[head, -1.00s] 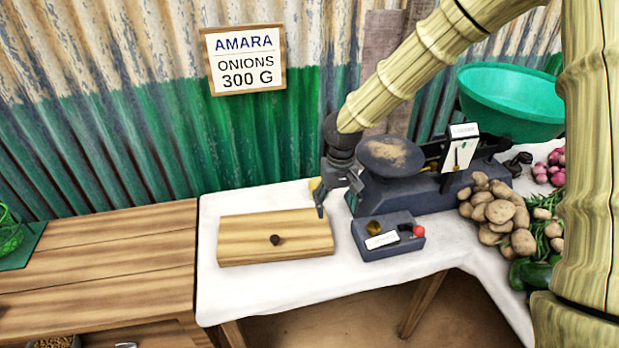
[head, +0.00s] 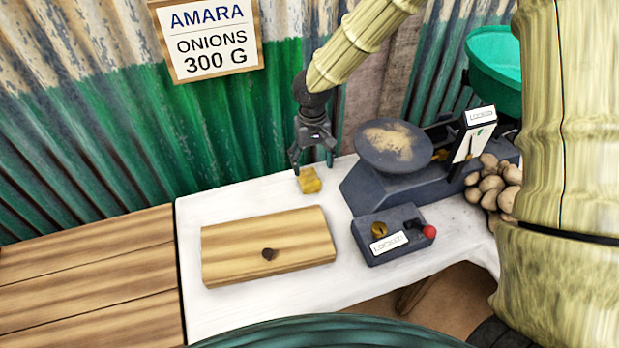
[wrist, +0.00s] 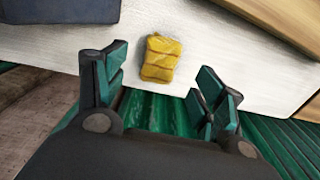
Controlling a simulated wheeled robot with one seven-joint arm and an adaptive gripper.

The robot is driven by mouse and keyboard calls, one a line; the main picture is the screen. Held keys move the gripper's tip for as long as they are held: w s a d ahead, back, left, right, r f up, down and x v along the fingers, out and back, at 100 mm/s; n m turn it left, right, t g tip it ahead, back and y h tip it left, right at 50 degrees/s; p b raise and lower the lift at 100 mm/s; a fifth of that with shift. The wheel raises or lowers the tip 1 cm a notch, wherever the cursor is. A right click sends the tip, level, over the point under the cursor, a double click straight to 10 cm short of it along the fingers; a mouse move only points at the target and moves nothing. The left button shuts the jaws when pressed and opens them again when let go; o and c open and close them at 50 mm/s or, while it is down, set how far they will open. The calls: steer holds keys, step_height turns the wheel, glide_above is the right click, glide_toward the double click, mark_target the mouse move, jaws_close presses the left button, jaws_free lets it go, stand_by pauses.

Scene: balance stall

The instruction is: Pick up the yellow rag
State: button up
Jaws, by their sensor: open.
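The yellow rag (head: 309,180) is a small folded bundle lying on the white cloth near the back edge of the table, behind the wooden box. It also shows in the wrist view (wrist: 161,58), on the white cloth beyond my fingers and roughly between their lines. My gripper (head: 312,168) is open and empty, fingers pointing down, just above and behind the rag in the head view. In the wrist view the two fingers (wrist: 160,92) are spread apart, and I see no contact with the rag.
A wooden box (head: 237,250) with a dark knob stands in front of the rag. A dark scale (head: 360,190) and a small box labelled LOCKED (head: 372,228) stand to the right. The corrugated wall (head: 120,130) rises close behind the table. Potatoes (head: 490,185) lie further right.

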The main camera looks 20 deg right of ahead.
mark_target(309, 175)
steer(key=w+f, duration=0.1)
steer(key=f, duration=0.2)
steer(key=shift+w, duration=0.35)
steer(key=shift+s+a+f, duration=0.1)
steer(key=shift+s+f, duration=0.1)
steer(key=shift+s, duration=0.2)
steer(key=f, duration=0.3)
steer(key=shift+w+p, duration=0.3)
steer(key=shift+p, duration=0.1)
steer(key=shift+s+f, duration=0.1)
steer(key=shift+f, duration=0.7)
steer(key=c, duration=1)
